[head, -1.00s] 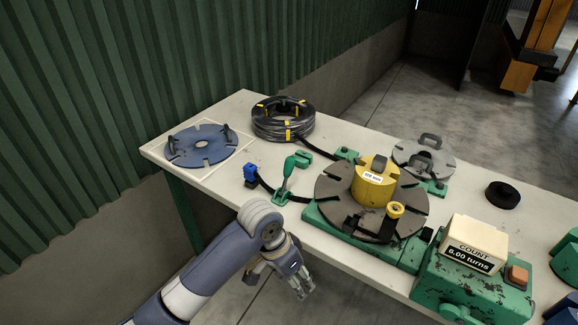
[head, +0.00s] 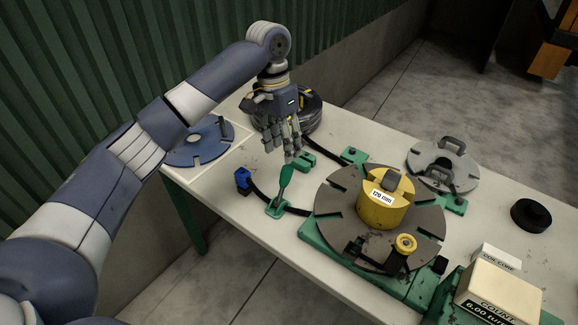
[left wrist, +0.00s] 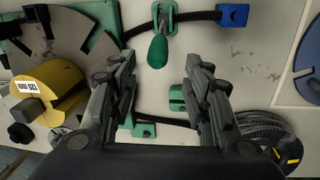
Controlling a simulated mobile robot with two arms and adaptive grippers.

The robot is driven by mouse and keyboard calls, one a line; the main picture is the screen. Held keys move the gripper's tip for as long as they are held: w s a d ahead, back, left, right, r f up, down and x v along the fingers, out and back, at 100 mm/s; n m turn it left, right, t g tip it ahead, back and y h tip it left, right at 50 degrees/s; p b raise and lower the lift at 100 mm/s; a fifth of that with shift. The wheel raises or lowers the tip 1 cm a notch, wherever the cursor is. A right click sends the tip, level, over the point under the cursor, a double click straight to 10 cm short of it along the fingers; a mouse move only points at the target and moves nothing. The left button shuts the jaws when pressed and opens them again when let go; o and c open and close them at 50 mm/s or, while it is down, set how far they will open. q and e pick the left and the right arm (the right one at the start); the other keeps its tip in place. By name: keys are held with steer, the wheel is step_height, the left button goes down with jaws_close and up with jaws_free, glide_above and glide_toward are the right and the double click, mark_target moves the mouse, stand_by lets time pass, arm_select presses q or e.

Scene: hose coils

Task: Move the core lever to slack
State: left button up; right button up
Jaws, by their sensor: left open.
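The yellow core (head: 382,212), labelled 120 mm, sits on the dark slotted turntable (head: 335,215) and has a dark grip (head: 392,184) on top. A green-handled lever (head: 285,182) stands on a small green base left of the turntable. I cannot tell which of these is the core lever. My left gripper (head: 288,152) is open and empty above the table, behind the green lever. In the left wrist view its fingers (left wrist: 160,72) are spread, with the green handle (left wrist: 158,50) beyond them in the gap; it looks apart from them. My right gripper is out of view.
A black hose coil (head: 305,112) lies behind my left gripper, partly hidden. A blue slotted disc (head: 205,150) lies at the left. A grey disc with handles (head: 425,158) and a black puck (head: 531,215) are at the right. A count box (head: 500,295) stands front right.

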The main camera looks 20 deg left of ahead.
mark_target(285, 167)
arm_select(q)
steer(key=f, duration=0.1)
steer(key=s+f, duration=0.1)
steer(key=f, duration=0.1)
steer(key=f+p, duration=0.1)
steer(key=shift+s+d+f, duration=0.2)
steer(key=shift+d+f, duration=0.1)
steer(key=shift+f, duration=0.05)
steer(key=f, duration=0.3)
steer(key=shift+w+d, duration=0.15)
steer(key=shift+w, duration=0.1)
steer(key=shift+s+d+f, duration=0.1)
steer(key=shift+f, duration=0.65)
steer(key=c, duration=0.6)
jaws_close()
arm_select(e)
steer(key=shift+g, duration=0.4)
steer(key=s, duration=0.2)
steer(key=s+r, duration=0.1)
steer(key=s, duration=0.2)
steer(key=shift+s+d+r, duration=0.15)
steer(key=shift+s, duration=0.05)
